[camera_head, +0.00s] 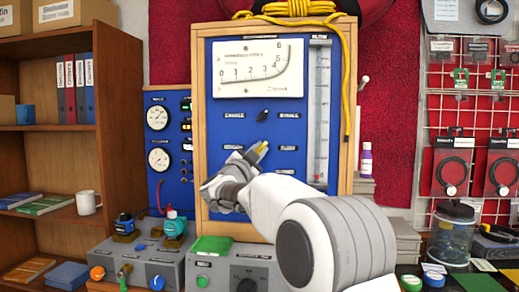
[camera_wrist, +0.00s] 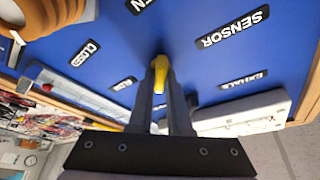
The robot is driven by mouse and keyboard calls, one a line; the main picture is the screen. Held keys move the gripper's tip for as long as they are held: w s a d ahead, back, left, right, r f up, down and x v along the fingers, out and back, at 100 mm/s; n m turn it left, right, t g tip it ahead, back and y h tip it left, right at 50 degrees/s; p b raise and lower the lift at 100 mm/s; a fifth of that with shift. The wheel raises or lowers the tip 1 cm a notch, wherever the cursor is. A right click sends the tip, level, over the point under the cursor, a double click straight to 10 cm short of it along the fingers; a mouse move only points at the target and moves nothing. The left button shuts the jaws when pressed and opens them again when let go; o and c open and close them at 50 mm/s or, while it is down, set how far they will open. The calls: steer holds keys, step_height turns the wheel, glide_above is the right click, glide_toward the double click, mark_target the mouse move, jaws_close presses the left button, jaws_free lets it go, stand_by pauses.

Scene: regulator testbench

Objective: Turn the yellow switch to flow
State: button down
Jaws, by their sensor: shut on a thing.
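The yellow switch (camera_head: 262,148) is on the blue panel (camera_head: 221,115), below a black switch (camera_head: 263,115). In the wrist view the yellow switch (camera_wrist: 160,72) shows between my two fingertips. My gripper (camera_head: 253,155) is at the panel, shut on the yellow switch; in the wrist view the gripper (camera_wrist: 160,84) has a finger on each side of it. A label reading SENSOR (camera_wrist: 235,27) is near the switch. My fingers hide part of the switch.
A gauge (camera_head: 262,68) and a clear vertical tube (camera_head: 319,110) are on the panel. A yellow cord (camera_head: 347,85) hangs at its right edge. A green-topped grey box (camera_head: 230,268) stands below. An orange ribbed part (camera_wrist: 58,12) is close in the wrist view.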

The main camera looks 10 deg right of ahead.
steer(key=shift+m+g, duration=0.4)
steer(key=shift+m, duration=0.2)
steer(key=c, duration=0.9)
jaws_free()
steer(key=shift+o, duration=0.2)
steer(key=v, duration=1.7)
steer(key=shift+f, duration=0.35)
steer(key=shift+a, duration=0.15)
